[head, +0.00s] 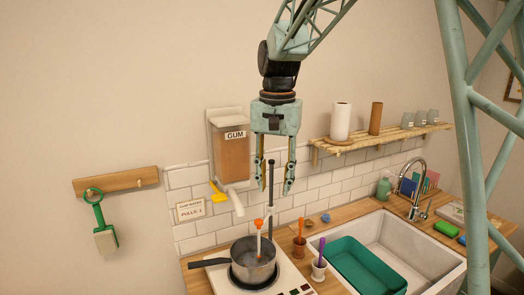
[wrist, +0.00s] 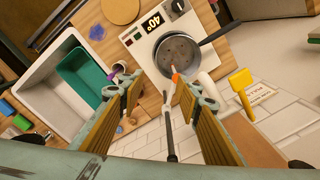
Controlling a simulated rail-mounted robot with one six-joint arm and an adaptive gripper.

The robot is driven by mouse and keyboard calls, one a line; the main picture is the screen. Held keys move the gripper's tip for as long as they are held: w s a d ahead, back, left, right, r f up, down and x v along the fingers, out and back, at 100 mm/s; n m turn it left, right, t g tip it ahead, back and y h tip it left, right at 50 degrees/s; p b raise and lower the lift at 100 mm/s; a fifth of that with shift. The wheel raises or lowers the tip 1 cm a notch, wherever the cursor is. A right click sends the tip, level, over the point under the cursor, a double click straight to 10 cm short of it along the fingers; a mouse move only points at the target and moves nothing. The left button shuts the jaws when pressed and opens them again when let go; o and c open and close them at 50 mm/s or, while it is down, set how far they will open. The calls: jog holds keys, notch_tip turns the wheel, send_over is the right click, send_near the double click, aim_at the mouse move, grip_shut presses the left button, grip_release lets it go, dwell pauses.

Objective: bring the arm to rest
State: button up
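My gripper (head: 275,188) hangs pointing down in the head view, above the counter and in front of the tiled wall. Its two fingers are apart with nothing between them. In the wrist view my gripper (wrist: 163,95) also shows open, the fingers wide of each other. The pot (head: 246,262) on the hot plate (head: 284,279) lies below, and it shows in the wrist view (wrist: 178,54) beyond the fingertips. A dark upright stand (head: 270,205) with an orange-topped thermometer (head: 258,232) rises by the pot, behind and below the fingers.
A gum dispenser (head: 234,150) hangs on the wall left of my gripper. A wooden shelf (head: 385,136) with rolls and cups is at the right. A sink (head: 425,255) with a green tub (head: 363,268) lies at lower right. The air left of my gripper is mostly free.

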jog(key=s+d+r+n+t+b, duration=0.1)
jog(key=s+d+r, duration=0.1)
jog(key=s+d, duration=0.35)
jog(key=s+d+r+b, duration=0.1)
jog(key=s+d, duration=0.1)
jog(key=s, duration=0.7)
jog(key=s+d+r+n+t+b, duration=0.1)
jog(key=s+d+r, duration=0.1)
jog(key=s+d, duration=0.35)
jog(key=s+d+f, duration=0.1)
jog(key=s+f, duration=0.1)
jog(key=s, duration=0.5)
jog(key=s+d+f+t+b, duration=0.1)
jog(key=s+d+f, duration=0.1)
jog(key=s, duration=0.6)
jog(key=s+d+f+n+b, duration=0.1)
jog(key=s+f, duration=0.2)
jog(key=s, duration=0.5)
jog(key=shift+d, duration=0.25)
jog(key=shift+o, duration=1.1)
jog(key=shift+w, duration=0.15)
